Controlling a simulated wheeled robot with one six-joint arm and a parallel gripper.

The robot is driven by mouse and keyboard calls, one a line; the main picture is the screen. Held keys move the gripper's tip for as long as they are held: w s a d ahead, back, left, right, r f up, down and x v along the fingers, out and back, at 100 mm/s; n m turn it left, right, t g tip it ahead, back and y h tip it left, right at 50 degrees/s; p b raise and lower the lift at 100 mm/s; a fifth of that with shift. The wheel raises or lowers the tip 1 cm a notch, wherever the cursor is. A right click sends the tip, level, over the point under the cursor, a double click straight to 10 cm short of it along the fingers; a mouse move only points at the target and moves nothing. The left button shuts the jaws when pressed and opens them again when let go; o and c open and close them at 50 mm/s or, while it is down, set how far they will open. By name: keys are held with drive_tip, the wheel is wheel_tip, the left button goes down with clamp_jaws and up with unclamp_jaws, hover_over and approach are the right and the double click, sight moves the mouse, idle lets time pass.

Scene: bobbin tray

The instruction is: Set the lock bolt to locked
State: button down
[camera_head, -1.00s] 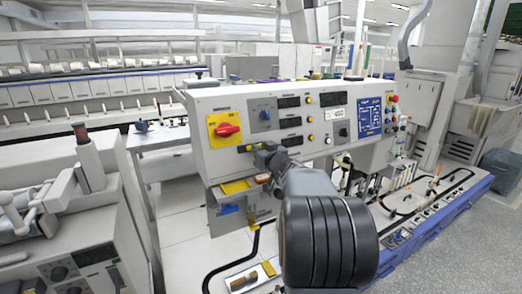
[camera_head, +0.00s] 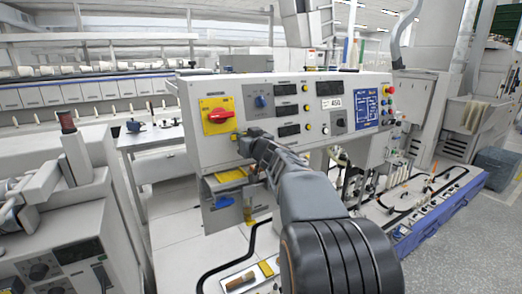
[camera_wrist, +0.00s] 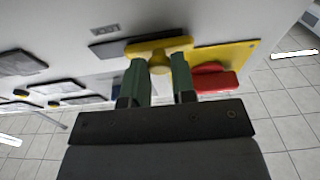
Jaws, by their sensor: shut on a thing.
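A yellow piece with a crossbar and rounded knob (camera_wrist: 158,46), apparently the lock bolt, sits on the grey panel face in the wrist view. My gripper (camera_wrist: 160,80) has its two green fingers on either side of the knob and is shut on it. In the head view my gripper (camera_head: 244,143) is at the panel's front, just below and right of the red rotary switch (camera_head: 220,115) on its yellow plate (camera_head: 217,103). The switch also shows beside the bolt in the wrist view (camera_wrist: 213,80). My gripper and arm hide most of the bolt in the head view.
The grey control panel (camera_head: 355,90) carries displays, knobs and buttons close around my gripper. A yellow tray (camera_head: 229,177) hangs below it. A grey machine (camera_head: 62,225) stands at left. A blue-edged bench (camera_head: 435,215) with small parts is at right.

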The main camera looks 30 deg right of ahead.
drive_tip(key=shift+a+f+b, duration=0.1)
drive_tip(key=shift+a+b, duration=0.4)
drive_tip(key=c, duration=1)
unclamp_jaws()
drive_tip(key=shift+a, duration=0.15)
drive_tip(key=shift+o, duration=0.2)
drive_tip(key=shift+s, duration=0.1)
drive_tip(key=s+b, duration=0.2)
drive_tip(key=s, duration=1.1)
drive_tip(key=shift+s+a+b, duration=0.3)
drive_tip(key=shift+a, duration=0.15)
